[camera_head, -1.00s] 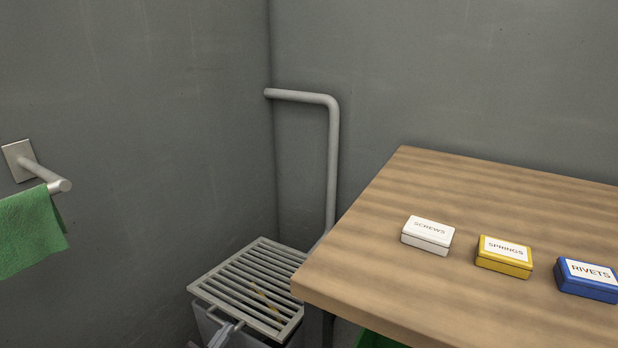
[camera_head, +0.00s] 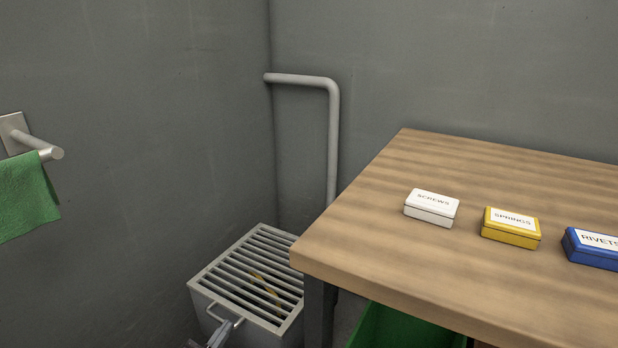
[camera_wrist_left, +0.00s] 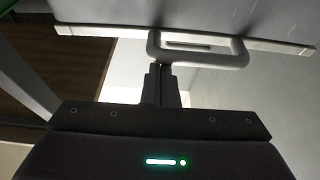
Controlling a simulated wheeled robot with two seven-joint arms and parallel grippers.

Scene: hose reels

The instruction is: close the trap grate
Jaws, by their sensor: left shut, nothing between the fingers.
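The trap grate (camera_head: 250,277) is a grey slatted cover on a grey box (camera_head: 258,338) in the corner, left of the table. It appears to lie flat on the box, with no clear gap showing. Its loop handle (camera_head: 238,322) sticks out at the front edge; it also shows in the left wrist view (camera_wrist_left: 198,61). My left gripper (camera_head: 219,333) is at the handle. In the left wrist view its fingers (camera_wrist_left: 163,80) are shut and empty, with their tips at the handle bar; contact cannot be told. My right gripper is not in view.
A wooden table (camera_head: 390,225) holds a white box (camera_head: 431,208), a yellow box (camera_head: 511,228) and a blue box (camera_head: 592,247). A green bin (camera_head: 400,330) stands below. A grey pipe (camera_head: 333,140) rises behind the grate. A green towel (camera_head: 25,200) hangs on a rail at left.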

